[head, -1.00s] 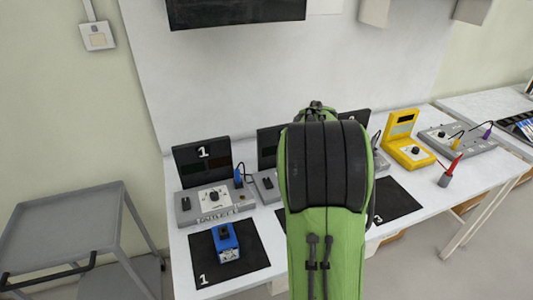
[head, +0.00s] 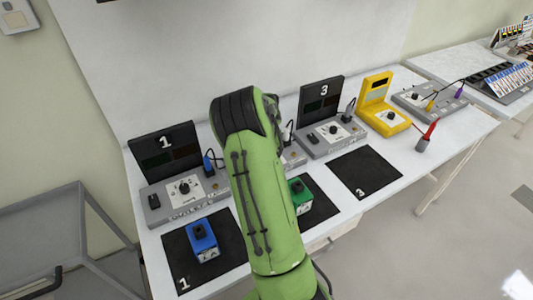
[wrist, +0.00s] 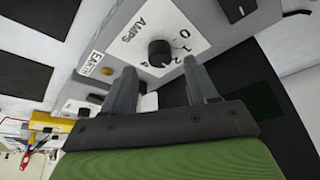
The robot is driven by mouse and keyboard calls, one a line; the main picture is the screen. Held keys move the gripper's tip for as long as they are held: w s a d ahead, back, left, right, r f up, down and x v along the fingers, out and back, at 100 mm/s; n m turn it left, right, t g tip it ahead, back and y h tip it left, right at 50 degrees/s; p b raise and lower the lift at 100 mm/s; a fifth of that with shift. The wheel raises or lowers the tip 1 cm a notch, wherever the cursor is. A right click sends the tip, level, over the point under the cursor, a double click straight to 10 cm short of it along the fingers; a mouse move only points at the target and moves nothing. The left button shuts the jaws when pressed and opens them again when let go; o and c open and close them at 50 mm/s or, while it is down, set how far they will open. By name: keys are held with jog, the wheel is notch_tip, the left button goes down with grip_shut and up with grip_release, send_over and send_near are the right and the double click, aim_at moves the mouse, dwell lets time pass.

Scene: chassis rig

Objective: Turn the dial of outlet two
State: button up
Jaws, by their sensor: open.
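Outlet two's grey box (head: 294,156) is mostly hidden behind my arm in the head view; only its right end shows. In the wrist view a black round dial (wrist: 160,53) sits on a white plate marked AMPS with numbers around it. Its outlet number is not readable there. My gripper (wrist: 160,67) is open, its two fingers pointing at the plate with the dial showing between the fingertips. Nothing is held. I cannot tell whether the fingers touch the dial. The gripper is hidden in the head view.
Outlet one (head: 185,192) stands left and outlet three (head: 333,135) right. A blue block (head: 202,240) lies on mat 1 (head: 180,262), and a green block (head: 301,198) lies beside my arm. Mat 3 (head: 365,172) is bare. A yellow meter (head: 383,112) stands further right.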

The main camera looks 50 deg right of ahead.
jog(key=x, duration=0.3)
jog(key=shift+w+d+f, duration=0.1)
jog(key=shift+f, duration=0.15)
jog(key=c, duration=1)
jog(key=shift+c, duration=0.2)
jog(key=shift+n, duration=0.3)
jog(key=n+t+y+b, duration=0.1)
jog(key=n+b, duration=0.1)
jog(key=n, duration=0.1)
jog(key=shift+d, duration=0.1)
jog(key=shift+n+t+y+b, duration=0.35)
jog(key=shift+n+y, duration=0.35)
jog(key=shift+n, duration=1.4)
